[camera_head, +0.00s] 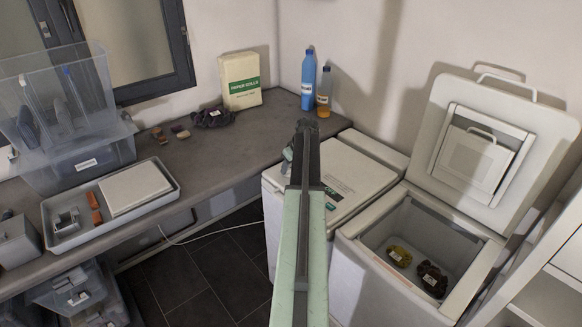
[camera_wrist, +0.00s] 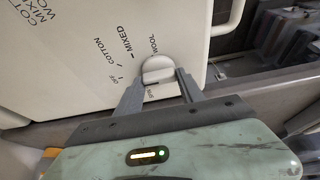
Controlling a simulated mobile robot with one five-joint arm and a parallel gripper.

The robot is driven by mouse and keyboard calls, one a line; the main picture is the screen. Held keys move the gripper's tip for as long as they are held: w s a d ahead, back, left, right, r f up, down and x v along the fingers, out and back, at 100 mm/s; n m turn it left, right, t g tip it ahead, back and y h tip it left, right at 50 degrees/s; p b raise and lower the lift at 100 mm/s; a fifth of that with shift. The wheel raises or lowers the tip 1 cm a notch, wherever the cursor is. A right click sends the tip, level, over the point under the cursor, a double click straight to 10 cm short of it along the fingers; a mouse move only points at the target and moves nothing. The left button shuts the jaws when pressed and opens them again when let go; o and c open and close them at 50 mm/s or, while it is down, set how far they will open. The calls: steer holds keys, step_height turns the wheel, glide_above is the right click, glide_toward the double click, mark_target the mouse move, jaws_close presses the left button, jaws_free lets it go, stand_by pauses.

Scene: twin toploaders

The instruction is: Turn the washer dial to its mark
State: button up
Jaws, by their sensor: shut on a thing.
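The washer dial (camera_wrist: 157,69) is a small, pale round knob on a white panel in the wrist view. Labels around it include OFF, COTTON, MIXED and WOOL; one near my gripper is partly hidden. My gripper (camera_wrist: 160,81) is shut on the dial, with one grey finger on each side of it. I cannot tell exactly where the dial points. In the head view, my arm reaches over the closed left toploader (camera_head: 352,178), and the dial is hidden there. The right toploader (camera_head: 373,270) stands beside it.
The right toploader's lid (camera_head: 462,180) is up, and dark and yellow cloths (camera_head: 431,280) lie inside. White shelving (camera_head: 566,262) stands at right.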

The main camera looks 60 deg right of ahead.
steer(key=shift+s, duration=0.25)
steer(key=o, duration=1.4)
steer(key=shift+c, duration=0.2)
steer(key=shift+r+p, duration=0.5)
steer(key=shift+r, duration=0.05)
steer(key=p+v, duration=0.6)
steer(key=shift+s+r, duration=0.3)
steer(key=shift+a, duration=0.15)
